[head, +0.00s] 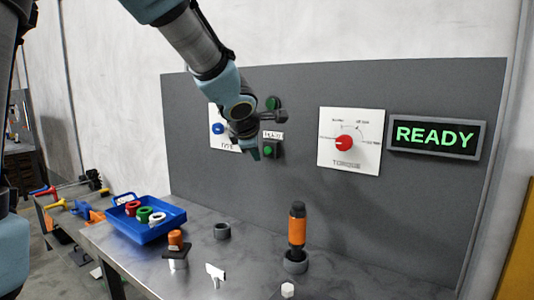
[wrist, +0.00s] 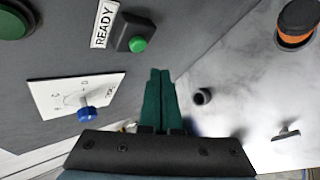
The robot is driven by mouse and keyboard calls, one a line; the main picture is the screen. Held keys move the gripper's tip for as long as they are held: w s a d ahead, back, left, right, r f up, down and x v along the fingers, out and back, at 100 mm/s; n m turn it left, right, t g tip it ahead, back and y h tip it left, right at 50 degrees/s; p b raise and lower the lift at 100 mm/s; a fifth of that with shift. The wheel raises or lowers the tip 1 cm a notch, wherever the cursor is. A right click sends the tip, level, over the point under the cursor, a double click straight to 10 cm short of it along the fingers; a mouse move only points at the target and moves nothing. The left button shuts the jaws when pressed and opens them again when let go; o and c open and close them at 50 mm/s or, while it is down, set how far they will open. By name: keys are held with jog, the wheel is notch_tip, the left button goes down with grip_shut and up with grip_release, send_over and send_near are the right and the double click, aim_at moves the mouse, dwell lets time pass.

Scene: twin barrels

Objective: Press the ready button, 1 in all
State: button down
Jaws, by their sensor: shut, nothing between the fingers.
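The ready button is a small green button (head: 268,151) on a dark box on the grey panel, under a white READY label (head: 271,135). In the wrist view the green button (wrist: 138,44) and label (wrist: 104,24) show at top, beyond and left of my fingertips. My gripper (wrist: 160,72) is shut and empty, its dark green fingers together and apart from the button in the picture. A framed display (head: 435,137) shows READY in lit green letters.
A white plate with a blue knob (head: 217,128) is left of the button; a red dial (head: 343,143) is right. A larger green round part (head: 273,103) is above. The table holds a blue tray (head: 150,229), an orange-handled tool (head: 297,228) and small parts.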

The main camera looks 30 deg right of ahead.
jog(key=shift+w+d, duration=0.3)
jog(key=shift+d, duration=0.25)
jog(key=shift+w+d, duration=0.25)
jog(key=shift+d, duration=0.25)
jog(key=shift+d+r+p, duration=0.1)
jog(key=shift+p, duration=0.2)
dwell(1.1)
jog(key=shift+w+d, duration=0.2)
jog(key=shift+d, duration=0.05)
jog(key=shift+w+d+p, duration=0.25)
jog(key=shift+d+p, duration=0.15)
jog(key=shift+d, duration=0.05)
dwell(0.8)
jog(key=shift+s+a, duration=0.1)
jog(key=shift+a, duration=0.05)
jog(key=shift+s+a, duration=0.35)
jog(key=shift+a, duration=0.3)
jog(key=shift+a, duration=0.1)
jog(key=s+a, duration=0.1)
jog(key=a, duration=0.1)
jog(key=s+a, duration=0.1)
jog(key=a, duration=0.1)
jog(key=shift+s+a, duration=0.1)
jog(key=shift+s, duration=0.1)
dwell(0.3)
